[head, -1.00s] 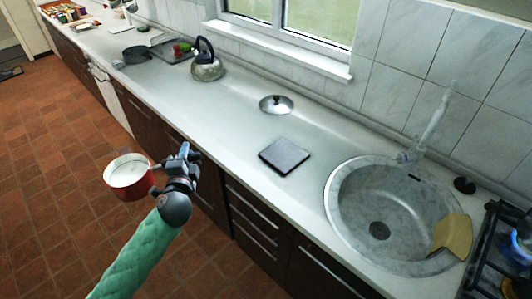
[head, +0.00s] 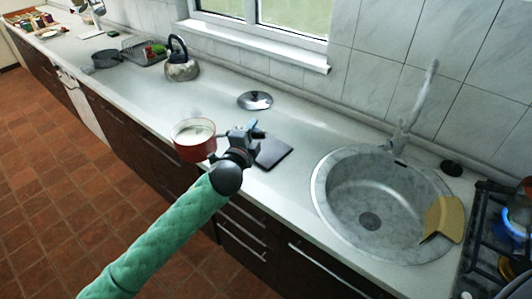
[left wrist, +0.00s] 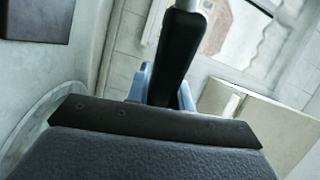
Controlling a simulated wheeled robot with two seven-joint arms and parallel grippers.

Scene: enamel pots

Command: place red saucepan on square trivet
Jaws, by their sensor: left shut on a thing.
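The red saucepan (head: 193,150), with a pale inside, is held upright by my left gripper (head: 238,138) at its handle side. It appears in front of the counter edge, left of the trivet. The square trivet (head: 274,152) is a dark flat slab on the counter, partly hidden behind my gripper. In the left wrist view the black handle (left wrist: 178,58) lies between the blue fingers, and the pan's body cannot be made out. A dark slab corner, likely the trivet (left wrist: 38,20), shows at the top left. My right gripper is not in view.
A round sink (head: 330,200) lies right of the trivet, with a yellow cloth (head: 444,218) on its rim. A lid (head: 255,100) lies behind the trivet. A kettle (head: 181,66) and dark pan (head: 107,58) stand further left. A lit stove (head: 508,225) is at far right.

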